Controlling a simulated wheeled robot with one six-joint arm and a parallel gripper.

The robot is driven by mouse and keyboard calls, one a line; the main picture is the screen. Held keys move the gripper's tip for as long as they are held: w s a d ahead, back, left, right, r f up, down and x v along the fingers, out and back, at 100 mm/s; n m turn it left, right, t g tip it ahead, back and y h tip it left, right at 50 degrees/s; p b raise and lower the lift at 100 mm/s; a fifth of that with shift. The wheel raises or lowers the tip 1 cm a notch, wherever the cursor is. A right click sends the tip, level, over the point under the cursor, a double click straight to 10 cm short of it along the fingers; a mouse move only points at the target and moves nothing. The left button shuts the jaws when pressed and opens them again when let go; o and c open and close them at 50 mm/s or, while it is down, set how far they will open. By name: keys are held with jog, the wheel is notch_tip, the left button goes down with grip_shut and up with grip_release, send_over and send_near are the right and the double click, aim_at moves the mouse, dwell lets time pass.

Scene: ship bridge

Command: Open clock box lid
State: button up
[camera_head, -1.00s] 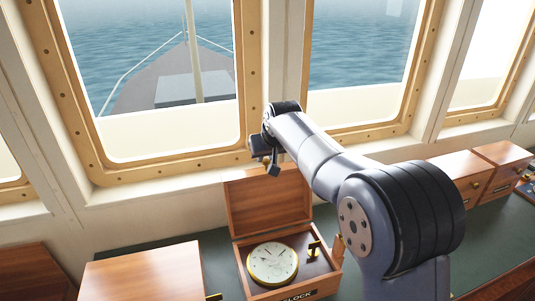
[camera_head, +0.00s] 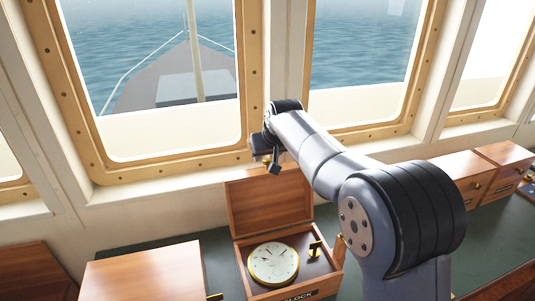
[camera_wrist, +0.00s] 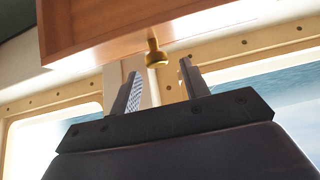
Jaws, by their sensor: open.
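The wooden clock box (camera_head: 318,292) stands on the counter with its lid (camera_head: 262,208) raised and leaning back toward the window. A round brass-rimmed clock (camera_head: 273,263) with a white dial lies inside. My gripper (camera_head: 266,163) is just above the lid's upper edge, partly hidden by my arm. In the wrist view, my gripper (camera_wrist: 158,82) is open, with nothing between its two fingers. A brass knob (camera_wrist: 156,56) on a wooden panel, apparently the lid, hangs just beyond the fingertips, roughly in line with the gap.
A closed wooden box (camera_head: 145,272) stands left of the clock box. The window frame (camera_head: 170,165) is close behind the lid. Green counter (camera_head: 420,240) is free to the right of my arm.

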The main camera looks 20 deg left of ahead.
jog(key=b+v, duration=0.2)
jog(key=v, duration=0.8)
jog(key=shift+r, duration=0.3)
jog(key=shift+s+d, duration=0.1)
jog(key=p+x, duration=0.2)
jog(key=x, duration=0.9)
jog(key=shift+s, duration=0.1)
jog(key=shift+s+d, duration=0.15)
jog(key=shift+s, duration=0.1)
jog(key=shift+w+r, duration=0.1)
jog(key=shift+r, duration=0.05)
